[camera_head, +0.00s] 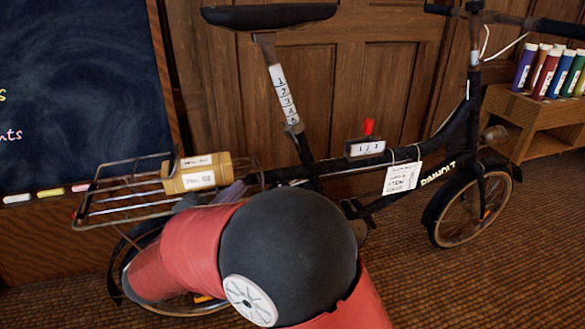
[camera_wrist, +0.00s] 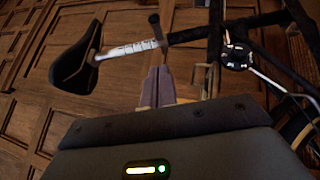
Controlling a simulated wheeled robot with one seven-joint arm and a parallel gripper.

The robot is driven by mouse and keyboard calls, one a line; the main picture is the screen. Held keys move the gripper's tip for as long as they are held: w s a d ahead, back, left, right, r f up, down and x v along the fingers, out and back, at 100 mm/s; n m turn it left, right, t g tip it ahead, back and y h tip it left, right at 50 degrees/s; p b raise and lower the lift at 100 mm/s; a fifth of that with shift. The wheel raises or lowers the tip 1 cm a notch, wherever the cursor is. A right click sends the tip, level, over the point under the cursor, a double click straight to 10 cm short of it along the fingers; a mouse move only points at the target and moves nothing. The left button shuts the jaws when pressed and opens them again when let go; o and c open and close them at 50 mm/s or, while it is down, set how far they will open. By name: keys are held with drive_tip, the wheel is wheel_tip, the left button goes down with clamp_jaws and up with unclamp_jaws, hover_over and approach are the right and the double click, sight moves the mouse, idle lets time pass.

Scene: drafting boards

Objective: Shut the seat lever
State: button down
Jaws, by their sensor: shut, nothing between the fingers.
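The bicycle's saddle (camera_head: 268,16) sits on a seat post (camera_head: 283,95) with a numbered white strip. In the wrist view, the saddle (camera_wrist: 76,58) is at the left and the post (camera_wrist: 128,50) runs right to its clamp. A dark, round-ended lever (camera_wrist: 155,24) stands out across the post at the clamp, apparently swung open. In the head view I cannot clearly make out this lever. My gripper (camera_wrist: 158,72) is shut and empty, its grey-purple fingertips just below the clamp in the wrist view; contact is unclear. In the head view the gripper (camera_head: 232,190) is partly hidden behind my arm.
A rear rack (camera_head: 125,208) carries a tan cylinder (camera_head: 197,173). Wood panelling and a chalkboard (camera_head: 75,85) stand behind. Bottles (camera_head: 546,72) fill a low shelf at right.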

idle(0.3)
approach(294, 140)
drive_tip(key=w, duration=0.3)
drive_tip(key=shift+w+d+r, duration=0.15)
drive_tip(key=shift+w+d, duration=0.05)
drive_tip(key=shift+d, duration=0.4)
drive_tip(key=shift+w+d+r, duration=0.2)
drive_tip(key=shift+d, duration=0.35)
drive_tip(key=shift+w+d+r, duration=0.1)
drive_tip(key=shift+d+r, duration=0.1)
drive_tip(key=shift+d, duration=0.5)
